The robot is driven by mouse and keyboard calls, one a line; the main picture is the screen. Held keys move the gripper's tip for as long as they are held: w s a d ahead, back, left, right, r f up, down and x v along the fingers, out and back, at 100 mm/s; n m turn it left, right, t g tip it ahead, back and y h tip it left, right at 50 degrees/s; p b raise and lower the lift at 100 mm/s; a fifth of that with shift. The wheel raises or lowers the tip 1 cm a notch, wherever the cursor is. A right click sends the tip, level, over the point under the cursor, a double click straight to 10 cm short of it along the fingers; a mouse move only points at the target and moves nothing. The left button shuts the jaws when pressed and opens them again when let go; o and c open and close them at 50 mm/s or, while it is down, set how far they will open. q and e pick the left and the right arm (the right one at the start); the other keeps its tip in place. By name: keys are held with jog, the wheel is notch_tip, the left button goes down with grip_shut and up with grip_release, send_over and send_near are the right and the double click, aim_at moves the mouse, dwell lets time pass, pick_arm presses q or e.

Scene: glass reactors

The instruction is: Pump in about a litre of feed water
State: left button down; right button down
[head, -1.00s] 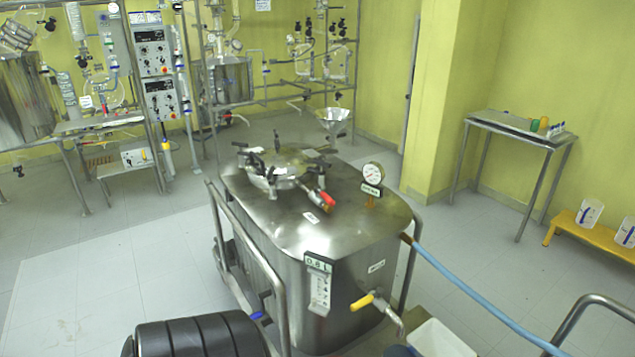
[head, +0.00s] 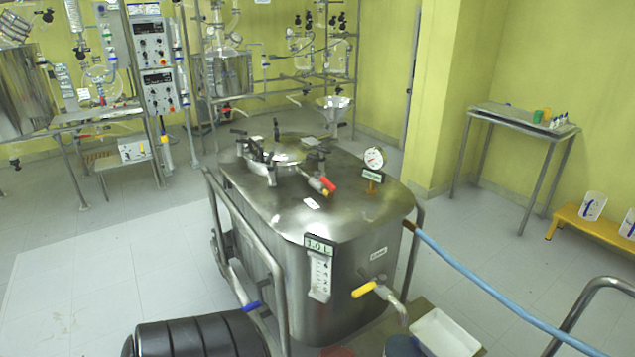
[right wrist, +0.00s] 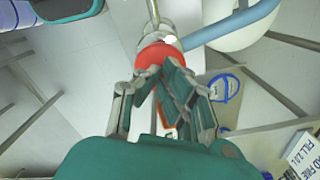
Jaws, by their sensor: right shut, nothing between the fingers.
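The steel tank (head: 345,225) stands in the middle of the head view. Its front display (head: 318,246) reads 1.0 L, above a level scale (head: 319,276). A pressure gauge (head: 374,158) stands on its lid. A blue hose (head: 480,275) runs from the tank's right side to the lower right. In the right wrist view, my right gripper (right wrist: 163,82) is shut and empty, close to a round red part (right wrist: 158,56) beside a blue hose (right wrist: 232,27). Whether the fingers touch the red part, I cannot tell. My left gripper is in neither view.
A yellow-handled outlet (head: 366,289) juts from the tank's front, near a white tray (head: 446,333). A side table (head: 520,122) and a yellow bench (head: 597,231) with jugs stand at right. Glass reactors line the back wall.

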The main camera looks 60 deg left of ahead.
notch_tip(320, 180, up, 9)
jog(key=p, duration=0.6)
jog(key=shift+f, duration=0.15)
dwell(0.3)
notch_tip(320, 180, up, 6)
jog(key=p, duration=0.3)
jog(key=shift+p, duration=0.35)
